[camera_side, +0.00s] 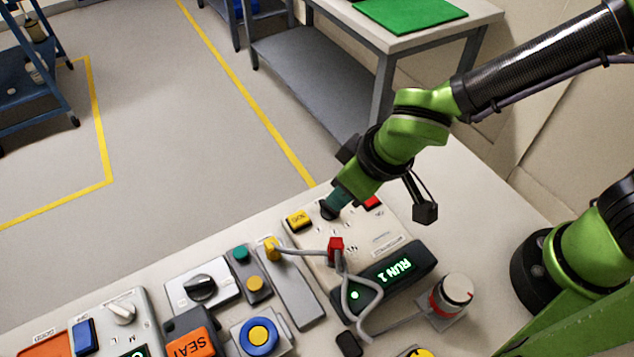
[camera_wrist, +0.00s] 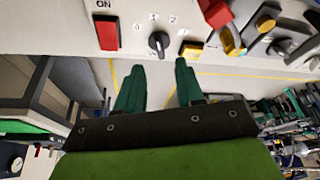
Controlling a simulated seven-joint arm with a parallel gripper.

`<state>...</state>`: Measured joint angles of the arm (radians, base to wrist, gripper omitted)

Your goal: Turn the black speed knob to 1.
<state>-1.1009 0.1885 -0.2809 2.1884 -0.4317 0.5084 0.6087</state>
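A black knob (camera_wrist: 159,42) sits on a cream panel in the wrist view, with 0, 1 and 2 marked in an arc around it. I cannot tell for sure which mark it points to. My gripper (camera_wrist: 158,64) is open. Its two green fingers stand apart, one on each side of the knob in the picture, and I see no contact. In the side view my gripper (camera_side: 335,202) comes down over the far part of the cream panel (camera_side: 375,238), and the knob (camera_side: 328,212) shows dark and mostly hidden at the fingertips.
A yellow button (camera_side: 299,220) and a red rocker switch (camera_side: 373,202) flank the knob. A red padlock-like piece (camera_side: 336,249) and grey cable lie nearer the display (camera_side: 397,270), which reads RUN and a digit. Another black knob (camera_side: 200,287) is on a white box further left.

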